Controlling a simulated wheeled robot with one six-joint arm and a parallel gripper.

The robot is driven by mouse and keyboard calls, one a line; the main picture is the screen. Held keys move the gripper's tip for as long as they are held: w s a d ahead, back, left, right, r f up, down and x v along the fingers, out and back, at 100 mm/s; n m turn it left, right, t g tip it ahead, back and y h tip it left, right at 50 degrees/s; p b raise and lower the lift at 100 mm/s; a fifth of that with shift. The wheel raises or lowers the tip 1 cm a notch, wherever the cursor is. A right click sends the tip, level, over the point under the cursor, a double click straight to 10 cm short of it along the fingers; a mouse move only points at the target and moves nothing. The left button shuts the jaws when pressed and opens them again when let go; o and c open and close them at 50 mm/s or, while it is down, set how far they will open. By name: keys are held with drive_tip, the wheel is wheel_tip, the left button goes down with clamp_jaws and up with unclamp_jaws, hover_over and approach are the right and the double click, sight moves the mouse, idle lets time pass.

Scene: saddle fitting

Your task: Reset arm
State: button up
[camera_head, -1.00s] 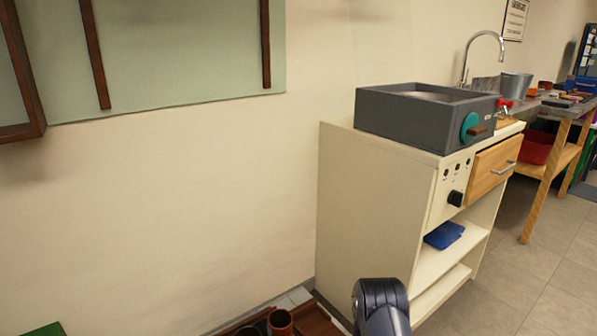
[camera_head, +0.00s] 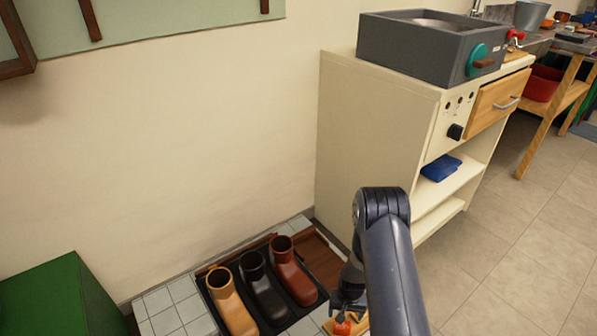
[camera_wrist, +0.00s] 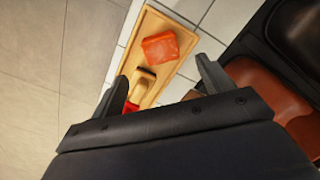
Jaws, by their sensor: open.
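My arm reaches down over the floor at the lower right of the head view, with my gripper (camera_head: 346,301) low beside the boots. In the wrist view my gripper (camera_wrist: 165,82) has its two fingers wide apart, with nothing held between them. Past the fingers lies a wooden board (camera_wrist: 139,47) with an orange block (camera_wrist: 170,47) and a brush (camera_wrist: 141,84) with some red on it. In the head view the board is partly hidden by my gripper.
A tan boot (camera_head: 230,304), a black boot (camera_head: 263,287) and a reddish-brown boot (camera_head: 292,271) stand on a dark tray on tiles. A green box (camera_head: 62,296) is at lower left. A cream cabinet (camera_head: 375,130) stands behind my arm. Floor at right is clear.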

wheel_tip(320, 180, down, 9)
drive_tip(key=b, duration=0.3)
drive_tip(key=shift+w+f, duration=0.1)
drive_tip(key=shift+f, duration=0.05)
wheel_tip(320, 180, up, 11)
drive_tip(key=p, duration=0.5)
wheel_tip(320, 180, up, 42)
drive_tip(key=n+p, duration=0.2)
drive_tip(key=p, duration=3)
hover_over(343, 325)
drive_tip(key=s, duration=0.5)
drive_tip(key=shift+s+f, duration=0.1)
drive_tip(key=shift+s, duration=0.1)
drive_tip(key=shift+a, duration=0.1)
